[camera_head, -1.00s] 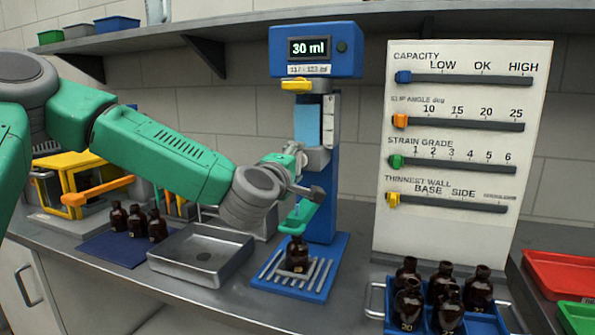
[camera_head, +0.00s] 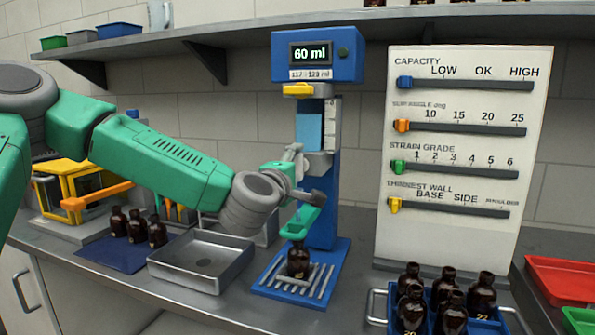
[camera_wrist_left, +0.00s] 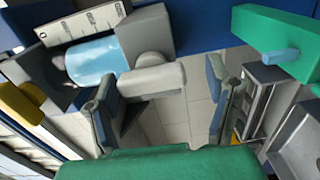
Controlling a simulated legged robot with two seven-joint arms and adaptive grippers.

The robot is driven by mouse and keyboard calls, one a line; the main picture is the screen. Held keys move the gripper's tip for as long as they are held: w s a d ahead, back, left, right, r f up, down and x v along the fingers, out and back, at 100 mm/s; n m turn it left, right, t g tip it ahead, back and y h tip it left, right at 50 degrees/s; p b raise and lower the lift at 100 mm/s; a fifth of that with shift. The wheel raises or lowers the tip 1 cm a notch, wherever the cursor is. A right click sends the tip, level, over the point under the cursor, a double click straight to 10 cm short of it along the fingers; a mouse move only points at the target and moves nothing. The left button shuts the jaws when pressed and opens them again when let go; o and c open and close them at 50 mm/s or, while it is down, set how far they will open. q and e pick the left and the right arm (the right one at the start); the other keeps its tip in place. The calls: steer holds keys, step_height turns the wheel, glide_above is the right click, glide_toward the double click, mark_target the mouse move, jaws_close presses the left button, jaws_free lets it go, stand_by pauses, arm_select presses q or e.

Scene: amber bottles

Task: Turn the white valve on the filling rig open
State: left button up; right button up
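The filling rig (camera_head: 318,215) is a blue column with a display reading 60 ml. Its pale white valve (camera_head: 319,160) sits on the column and shows as a rounded stub in the left wrist view (camera_wrist_left: 152,77). My left gripper (camera_head: 304,178) is at the valve, fingers spread. In the wrist view (camera_wrist_left: 163,112) a wide gap shows between the fingers, with the valve stub close beyond the left-hand one; contact cannot be told. A brown bottle (camera_head: 298,260) stands upright on the rig's slatted base under a green spout part (camera_head: 300,224). My right gripper is out of view.
A metal tray (camera_head: 213,279) and several brown bottles on a blue mat (camera_head: 108,257) lie left of the rig. A blue crate of bottles (camera_head: 392,318) is front right. A white slider panel (camera_head: 455,232) stands behind it. A yellow lever (camera_head: 297,90) is above.

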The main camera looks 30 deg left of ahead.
arm_select(q)
steer(key=shift+r, duration=0.1)
steer(key=v, duration=0.7)
steer(key=shift+s, duration=0.2)
